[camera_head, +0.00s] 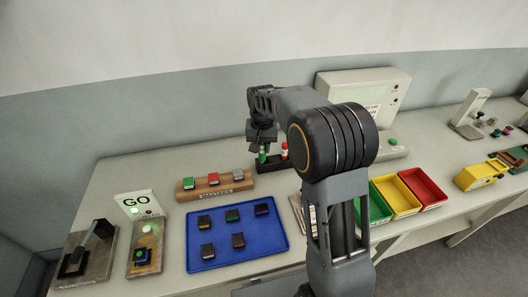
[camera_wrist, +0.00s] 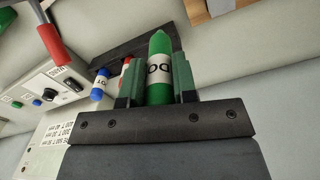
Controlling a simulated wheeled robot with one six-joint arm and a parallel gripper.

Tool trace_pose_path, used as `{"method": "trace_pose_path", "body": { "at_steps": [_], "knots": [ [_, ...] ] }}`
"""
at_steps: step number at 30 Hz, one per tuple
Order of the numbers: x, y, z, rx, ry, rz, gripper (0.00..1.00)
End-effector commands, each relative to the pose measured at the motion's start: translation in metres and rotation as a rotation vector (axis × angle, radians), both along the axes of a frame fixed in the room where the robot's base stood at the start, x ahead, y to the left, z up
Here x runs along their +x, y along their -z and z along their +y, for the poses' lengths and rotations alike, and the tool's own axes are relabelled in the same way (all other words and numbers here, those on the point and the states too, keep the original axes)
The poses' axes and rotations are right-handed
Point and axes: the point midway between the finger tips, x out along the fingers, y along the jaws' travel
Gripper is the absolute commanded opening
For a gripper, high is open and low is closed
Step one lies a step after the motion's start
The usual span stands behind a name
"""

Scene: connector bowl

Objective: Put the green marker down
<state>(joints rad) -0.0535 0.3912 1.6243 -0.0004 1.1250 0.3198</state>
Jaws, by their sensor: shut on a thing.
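The green marker (camera_wrist: 158,105) is between the two fingers of my gripper (camera_wrist: 156,88), which is shut on it. It has a white label with dark print. In the head view the green marker (camera_head: 263,158) shows below my gripper (camera_head: 262,148), at the left part of a black holder (camera_head: 272,166). I cannot tell whether its lower end is in the holder or just above it. A red marker (camera_head: 284,150) stands upright in the holder to the right. In the wrist view a blue marker (camera_wrist: 99,86) and the red marker (camera_wrist: 125,70) are beside the gripper.
A wooden block (camera_head: 215,190) with several small pieces and a blue tray (camera_head: 275,242) with several dark pieces lie in front. Green, yellow and red bins (camera_head: 425,187) stand right of my arm. A grey machine (camera_head: 350,85) stands behind. Table between block and holder is mostly clear.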

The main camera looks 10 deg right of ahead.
Motion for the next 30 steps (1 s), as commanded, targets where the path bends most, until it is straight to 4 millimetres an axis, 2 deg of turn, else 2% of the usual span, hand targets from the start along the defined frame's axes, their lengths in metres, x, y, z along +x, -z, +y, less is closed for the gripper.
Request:
{"method": "trace_pose_path", "body": {
  "at_steps": [3, 6, 12, 22, 30],
  "knots": [
    [0.026, 0.013, -0.011, -0.001, 0.001, 0.005, 0.11],
    [0.039, 0.032, -0.015, 0.000, -0.001, 0.005, 0.11],
    [0.057, 0.055, -0.021, 0.001, -0.004, 0.002, 0.11],
    [0.067, 0.069, -0.025, 0.000, -0.004, 0.001, 0.11],
    [0.067, 0.099, -0.024, 0.000, -0.005, 0.001, 0.11]
  ]
}}
